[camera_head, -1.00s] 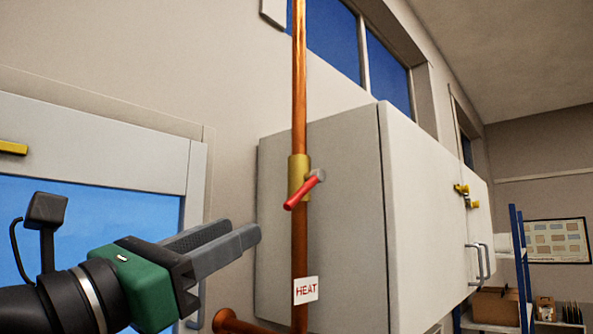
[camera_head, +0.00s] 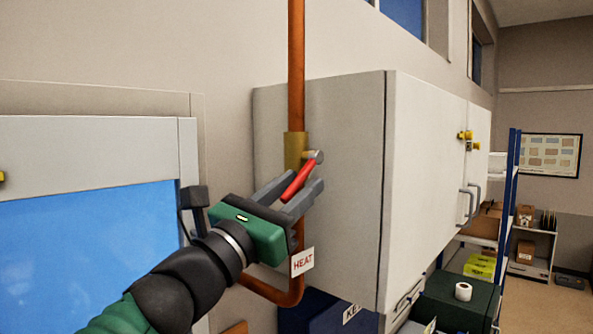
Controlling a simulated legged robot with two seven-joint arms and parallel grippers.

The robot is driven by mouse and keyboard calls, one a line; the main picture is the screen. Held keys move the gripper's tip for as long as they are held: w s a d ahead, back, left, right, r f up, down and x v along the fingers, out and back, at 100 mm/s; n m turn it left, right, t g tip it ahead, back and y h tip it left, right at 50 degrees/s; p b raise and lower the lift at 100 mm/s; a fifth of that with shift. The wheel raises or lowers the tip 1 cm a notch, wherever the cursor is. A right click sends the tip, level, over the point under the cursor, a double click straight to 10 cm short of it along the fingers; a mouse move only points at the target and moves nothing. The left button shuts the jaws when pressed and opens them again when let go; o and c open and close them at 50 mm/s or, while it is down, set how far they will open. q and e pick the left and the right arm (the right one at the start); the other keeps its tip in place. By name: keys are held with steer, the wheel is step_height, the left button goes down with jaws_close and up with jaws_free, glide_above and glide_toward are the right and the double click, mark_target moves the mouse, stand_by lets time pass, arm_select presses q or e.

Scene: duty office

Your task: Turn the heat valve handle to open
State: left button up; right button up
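The heat valve's red handle (camera_head: 300,180) slants from its grey hub at upper right down to the lower left, on a brass valve body (camera_head: 294,150) around a vertical copper pipe (camera_head: 297,70). A white tag reading HEAT (camera_head: 302,262) hangs lower on the pipe. My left gripper (camera_head: 298,188) comes from the lower left, with its two grey fingers apart, one on each side of the red handle. I cannot tell whether either finger touches it. My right gripper is not in view.
A large grey-white wall cabinet (camera_head: 345,170) stands right behind the pipe, with a yellow latch (camera_head: 466,137) and grey handles. A blue window (camera_head: 90,260) is at left. Shelving with boxes, a dark green cabinet (camera_head: 455,300) and a white roll (camera_head: 463,291) are at lower right.

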arm_select(q)
steer(key=shift+s+d, duration=0.25)
steer(key=shift+s, duration=0.05)
steer(key=shift+s+r, duration=0.1)
steer(key=shift+s, duration=0.05)
steer(key=shift+c, duration=0.6)
steer(key=shift+s+a, duration=0.1)
steer(key=shift+a, duration=0.1)
steer(key=shift+c, duration=1.2)
steer(key=shift+a, duration=0.35)
jaws_close()
steer(key=shift+d, duration=0.15)
